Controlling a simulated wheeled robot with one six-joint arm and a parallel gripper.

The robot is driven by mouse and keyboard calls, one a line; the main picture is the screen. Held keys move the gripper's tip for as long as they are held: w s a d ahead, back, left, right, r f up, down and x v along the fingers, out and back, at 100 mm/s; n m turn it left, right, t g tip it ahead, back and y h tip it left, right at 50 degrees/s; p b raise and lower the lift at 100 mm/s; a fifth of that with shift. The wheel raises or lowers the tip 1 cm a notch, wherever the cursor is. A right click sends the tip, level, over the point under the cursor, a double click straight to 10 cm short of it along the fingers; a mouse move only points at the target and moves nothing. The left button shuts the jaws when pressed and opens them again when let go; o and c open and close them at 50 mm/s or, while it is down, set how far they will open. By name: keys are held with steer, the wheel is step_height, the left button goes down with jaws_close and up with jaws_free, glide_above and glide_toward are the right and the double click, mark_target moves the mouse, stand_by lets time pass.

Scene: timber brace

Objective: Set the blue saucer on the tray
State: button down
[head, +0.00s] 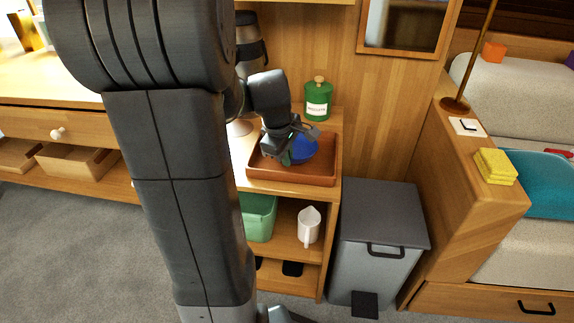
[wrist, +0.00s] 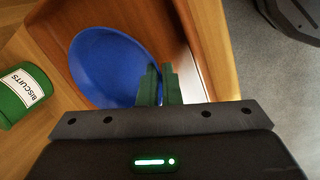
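The blue saucer (head: 304,148) is over the inside of the brown tray (head: 321,178) on the wooden counter. In the wrist view the saucer (wrist: 108,66) lies within the tray walls (wrist: 60,62); I cannot tell whether it touches the tray floor. My gripper (head: 288,158) is at the saucer's near left edge in the head view. In the wrist view its green fingers (wrist: 160,86) are close together, with the saucer's rim at the narrow gap between them. The gripper looks shut on the rim, and the fingers hide that part of it.
A green biscuit tin (head: 318,99) stands behind the tray. Below are a green bin (head: 258,217) and a white jug (head: 309,226) on shelves. A grey pedal bin (head: 382,240) stands right of the counter. Yellow sponges (head: 495,166) lie on the right ledge.

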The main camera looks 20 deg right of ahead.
steer(key=shift+f, duration=0.65)
steer(key=shift+f, duration=0.15)
steer(key=c, duration=1.6)
jaws_free()
steer(key=p+v, duration=0.4)
steer(key=v, duration=0.8)
steer(key=shift+p, duration=0.35)
